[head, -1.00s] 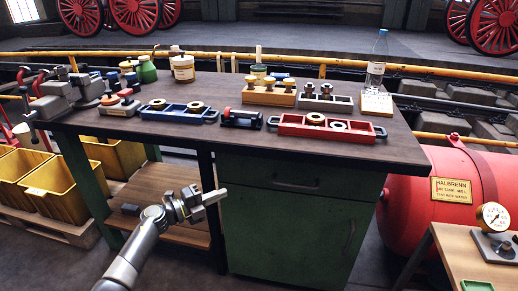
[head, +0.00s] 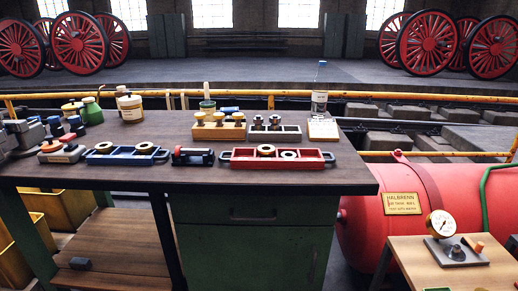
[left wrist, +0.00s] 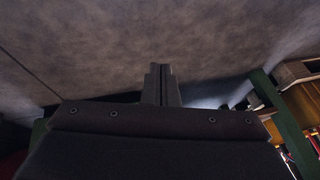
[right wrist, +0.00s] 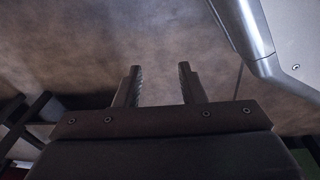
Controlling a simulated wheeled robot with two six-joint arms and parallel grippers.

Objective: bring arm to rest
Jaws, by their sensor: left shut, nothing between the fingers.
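My left gripper (left wrist: 161,84) shows in the left wrist view with its two fingers together and nothing between them, over grey floor. My right gripper (right wrist: 158,84) shows in the right wrist view with its fingers apart and nothing between them, also over bare floor. Neither gripper shows in the head view now. No gripper touches anything on the workbench (head: 270,178).
The bench carries a blue tray (head: 127,155), a red tray (head: 277,160), a wooden block with yellow-topped parts (head: 218,128) and a bottle (head: 319,90).

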